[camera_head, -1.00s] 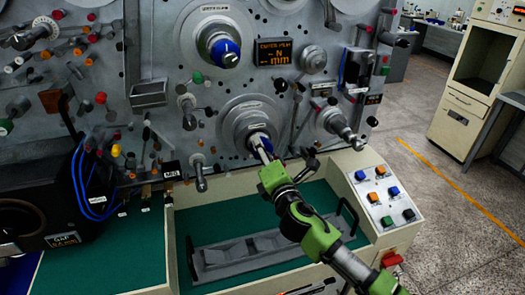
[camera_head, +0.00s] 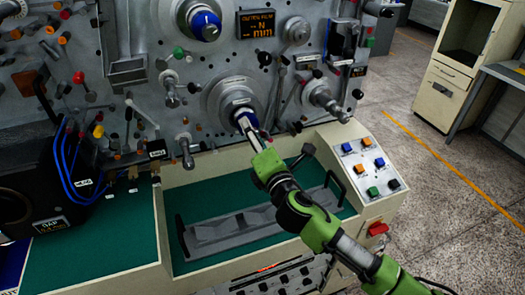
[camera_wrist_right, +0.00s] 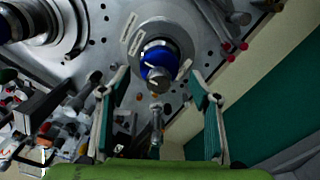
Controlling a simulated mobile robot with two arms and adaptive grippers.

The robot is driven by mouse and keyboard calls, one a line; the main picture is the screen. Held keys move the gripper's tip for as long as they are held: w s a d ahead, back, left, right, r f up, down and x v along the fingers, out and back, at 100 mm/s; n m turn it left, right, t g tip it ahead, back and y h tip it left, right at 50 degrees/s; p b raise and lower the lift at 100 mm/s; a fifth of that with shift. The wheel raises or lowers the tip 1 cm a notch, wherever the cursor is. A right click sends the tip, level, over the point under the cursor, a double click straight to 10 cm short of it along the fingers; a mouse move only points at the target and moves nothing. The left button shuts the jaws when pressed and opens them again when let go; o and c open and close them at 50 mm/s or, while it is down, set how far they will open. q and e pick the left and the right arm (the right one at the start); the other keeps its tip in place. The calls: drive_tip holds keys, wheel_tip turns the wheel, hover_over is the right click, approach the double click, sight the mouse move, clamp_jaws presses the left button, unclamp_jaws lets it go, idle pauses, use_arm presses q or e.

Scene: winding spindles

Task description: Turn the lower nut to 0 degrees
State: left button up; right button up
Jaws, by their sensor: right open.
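The lower nut (camera_head: 241,113) is a blue knob on a round grey plate, low on the machine's front panel. In the head view my right gripper (camera_head: 249,129) is in front of it and hides part of it. In the right wrist view the lower nut (camera_wrist_right: 158,58) shows its blue body, grey centre and pale marks. There my right gripper (camera_wrist_right: 160,97) is open, with one finger on each side of the picture and the nut between and beyond them. No contact is visible. The exact angle of the nut cannot be told. My left gripper is not in view.
Levers and knobs crowd the panel. A grey tray (camera_head: 235,232) with handles lies on the green bed, beside a button box (camera_head: 368,170). A cabinet stands at right.

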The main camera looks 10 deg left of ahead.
drive_tip(key=v, duration=0.7)
drive_tip(key=shift+d, duration=0.15)
drive_tip(key=shift+s, duration=0.15)
